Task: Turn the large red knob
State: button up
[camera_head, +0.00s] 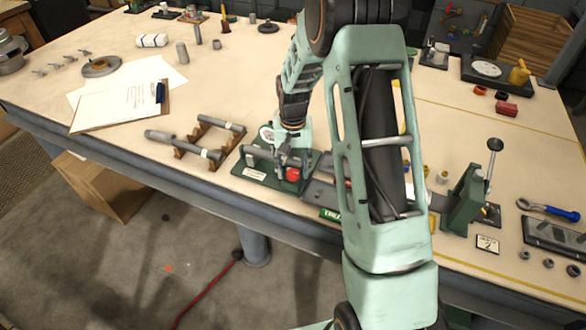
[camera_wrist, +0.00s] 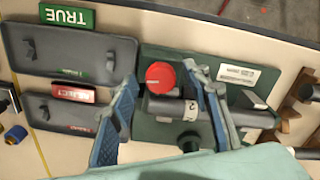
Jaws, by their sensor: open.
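The large red knob (camera_head: 292,174) sits at the front of a green fixture (camera_head: 245,180) near the bench's front edge. In the wrist view the round red knob (camera_wrist: 160,77) has a pale index mark and shows between my two blue-padded fingers. My gripper (camera_wrist: 161,78) is open, with one finger on each side of the knob and a visible gap on both sides. Whether the fingertips are down at the knob's height is unclear. In the head view my gripper (camera_head: 290,158) is over the fixture, partly hidden by my arm. A grey cylinder marked 2 (camera_wrist: 182,111) lies beside the knob.
A grey tray with a green TRUE sign (camera_wrist: 67,16) and one with a red REJECT sign (camera_wrist: 73,93) lie left of the fixture in the wrist view. Grey shafts rest on a brown rack (camera_head: 205,125). A green lever press (camera_head: 466,200) stands to the right.

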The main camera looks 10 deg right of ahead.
jog(key=shift+f, duration=0.1)
jog(key=c, duration=1.2)
jog(key=shift+o, duration=0.2)
jog(key=shift+m, duration=0.3)
jog(key=m+b, duration=0.2)
jog(key=m, duration=0.1)
jog(key=shift+a+f, duration=0.1)
jog(key=shift+w+m+b, duration=0.1)
jog(key=shift+m+b, duration=0.45)
jog(key=shift+m, duration=2.15)
jog(key=o, duration=1.2)
jog(key=shift+c, duration=0.2)
